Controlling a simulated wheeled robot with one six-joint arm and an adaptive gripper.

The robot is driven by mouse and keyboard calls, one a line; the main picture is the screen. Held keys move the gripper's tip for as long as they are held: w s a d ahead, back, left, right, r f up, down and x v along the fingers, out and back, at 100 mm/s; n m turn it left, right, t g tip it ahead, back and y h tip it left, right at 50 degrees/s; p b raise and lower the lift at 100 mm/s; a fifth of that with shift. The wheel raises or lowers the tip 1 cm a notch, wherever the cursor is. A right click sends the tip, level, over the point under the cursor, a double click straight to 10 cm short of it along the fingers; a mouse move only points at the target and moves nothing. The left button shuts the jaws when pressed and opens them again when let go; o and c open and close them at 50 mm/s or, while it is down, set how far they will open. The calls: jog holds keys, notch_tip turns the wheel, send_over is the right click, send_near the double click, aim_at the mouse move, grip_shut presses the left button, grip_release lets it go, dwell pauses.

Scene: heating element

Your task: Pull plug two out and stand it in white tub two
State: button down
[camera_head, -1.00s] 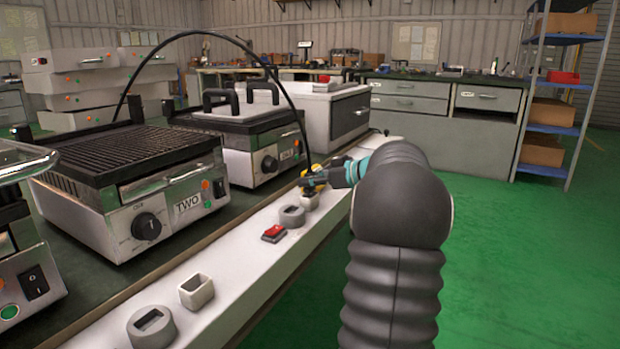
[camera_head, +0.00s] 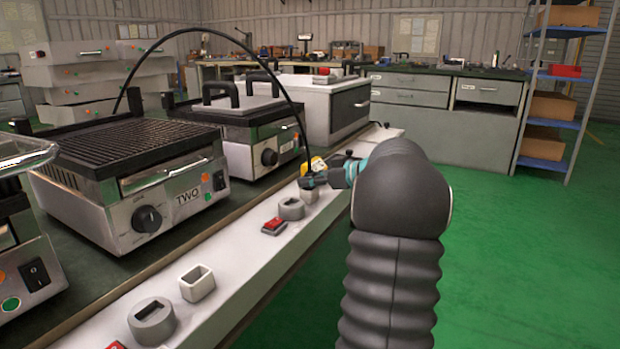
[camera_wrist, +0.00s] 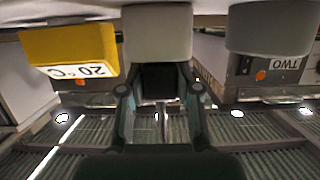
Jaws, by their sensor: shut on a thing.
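My gripper (camera_head: 318,181) is shut on a black plug (camera_head: 308,182), from which a black cable (camera_head: 300,112) arcs back over the grills. It holds the plug at the mouth of a small white tub (camera_head: 309,196). In the wrist view, which looks upside down, my two fingertips (camera_wrist: 159,92) flank the black plug (camera_wrist: 160,80), and its end meets the rim of the white tub (camera_wrist: 157,35). I cannot tell how far inside it is. Grill two (camera_head: 132,190) bears the label TWO. A grey socket (camera_head: 291,209) stands empty beside the tub.
A yellow block (camera_wrist: 70,45) marked 20 °C stands just beyond the tub. A red switch (camera_head: 274,226), another white tub (camera_head: 197,285) and another grey socket (camera_head: 152,323) line the white ledge (camera_head: 235,262). The floor (camera_head: 530,260) at right is clear.

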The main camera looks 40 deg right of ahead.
jog(key=shift+f, duration=0.35)
jog(key=c, duration=0.7)
grip_release()
jog(key=v, duration=1.2)
jog(key=shift+d, duration=0.1)
